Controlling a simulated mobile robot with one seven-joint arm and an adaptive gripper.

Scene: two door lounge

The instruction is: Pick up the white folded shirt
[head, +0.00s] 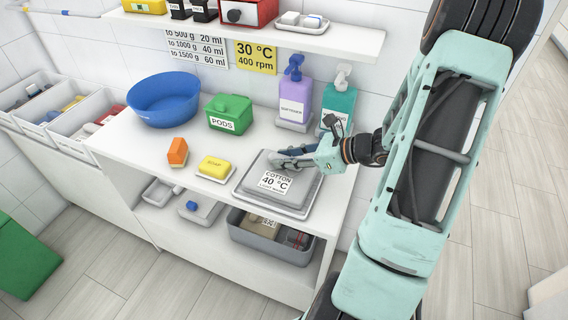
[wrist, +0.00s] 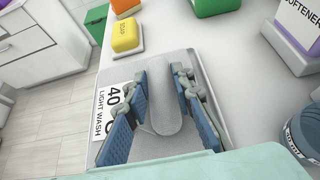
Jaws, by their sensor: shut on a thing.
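The folded shirt (head: 261,166) looks pale grey-white. It lies on a grey tray (head: 245,200) at the right front of the white counter. A card reading COTTON 40 °C LIGHT WASH (head: 275,182) is at its front. My gripper (head: 277,160) reaches in from the right, low over the shirt. In the wrist view, its blue-padded fingers (wrist: 167,74) are shut on a raised rounded fold of the shirt (wrist: 167,115), one on each side. The shirt appears to rest on the tray still; any gap beneath is not visible.
A yellow soap bar (head: 215,167) and an orange block (head: 178,152) stand left of the tray. Behind are a green pods box (head: 228,113), a blue basin (head: 164,99), a purple softener bottle (head: 295,101) and a teal bottle (head: 338,104). A shelf (head: 250,35) hangs above.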

